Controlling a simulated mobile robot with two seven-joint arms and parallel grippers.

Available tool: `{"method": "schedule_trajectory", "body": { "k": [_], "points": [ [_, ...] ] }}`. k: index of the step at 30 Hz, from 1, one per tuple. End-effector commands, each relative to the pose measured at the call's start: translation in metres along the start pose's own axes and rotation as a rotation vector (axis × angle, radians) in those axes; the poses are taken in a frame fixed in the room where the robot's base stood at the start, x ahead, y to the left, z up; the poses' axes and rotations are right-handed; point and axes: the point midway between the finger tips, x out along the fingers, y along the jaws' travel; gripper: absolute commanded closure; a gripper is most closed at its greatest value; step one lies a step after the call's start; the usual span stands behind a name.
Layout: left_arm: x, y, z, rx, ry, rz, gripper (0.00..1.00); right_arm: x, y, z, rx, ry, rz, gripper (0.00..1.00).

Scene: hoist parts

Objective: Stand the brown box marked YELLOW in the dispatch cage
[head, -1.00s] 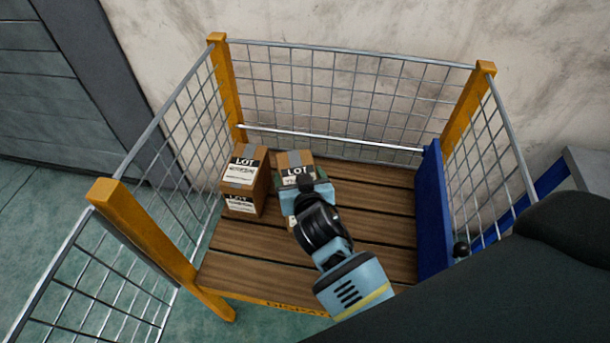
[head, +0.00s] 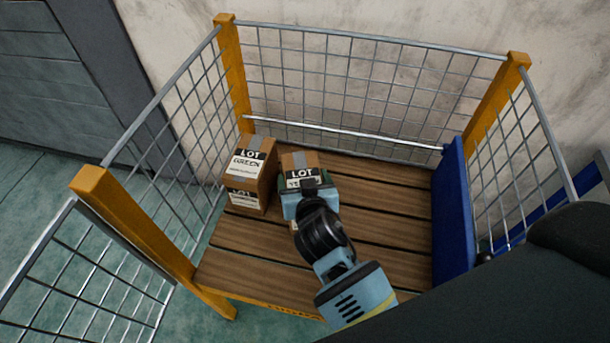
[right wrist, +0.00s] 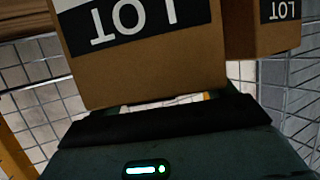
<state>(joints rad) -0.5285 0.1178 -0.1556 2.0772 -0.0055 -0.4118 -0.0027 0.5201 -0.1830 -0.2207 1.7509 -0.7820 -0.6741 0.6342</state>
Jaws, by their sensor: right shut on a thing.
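The brown box (head: 300,161) with a black-and-white LOT label is in my right gripper (head: 309,192), inside the dispatch cage (head: 240,75). The second label line begins with "YE"; the rest is hidden by the gripper. The gripper is shut on this box, which looks upright. Whether its bottom touches the slatted floor is hidden. In the right wrist view the held box (right wrist: 150,70) fills the upper middle, its LOT print upside down. My left gripper is not in view.
A brown box marked GREEN (head: 249,180) stands on the slats just left of the held box, with a narrow gap. A blue panel (head: 453,213) stands at the cage's right side. Slats (head: 385,215) between are clear. Mesh walls and yellow posts (head: 499,97) surround the floor.

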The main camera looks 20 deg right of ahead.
Motion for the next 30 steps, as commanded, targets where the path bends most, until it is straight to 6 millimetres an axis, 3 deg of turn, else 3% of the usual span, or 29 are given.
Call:
{"method": "schedule_trajectory", "body": {
  "k": [4, 12, 13, 16, 30],
  "points": [
    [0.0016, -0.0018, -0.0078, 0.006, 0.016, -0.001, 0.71, -0.0008, -0.0016, -0.0062, 0.003, 0.013, -0.003, 0.89],
    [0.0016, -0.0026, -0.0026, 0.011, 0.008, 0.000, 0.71, 0.0007, -0.0015, -0.0024, 0.002, 0.011, -0.003, 0.89],
    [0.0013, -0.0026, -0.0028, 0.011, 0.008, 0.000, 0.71, 0.0008, -0.0006, 0.0020, 0.000, 0.001, -0.001, 0.16],
    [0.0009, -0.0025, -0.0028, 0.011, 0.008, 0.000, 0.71, 0.0007, -0.0006, 0.0015, 0.000, 0.001, -0.001, 0.03],
    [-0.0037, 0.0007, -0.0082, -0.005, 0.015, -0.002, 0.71, -0.0014, 0.0007, -0.0053, 0.000, 0.002, -0.002, 0.00]
  ]
}}
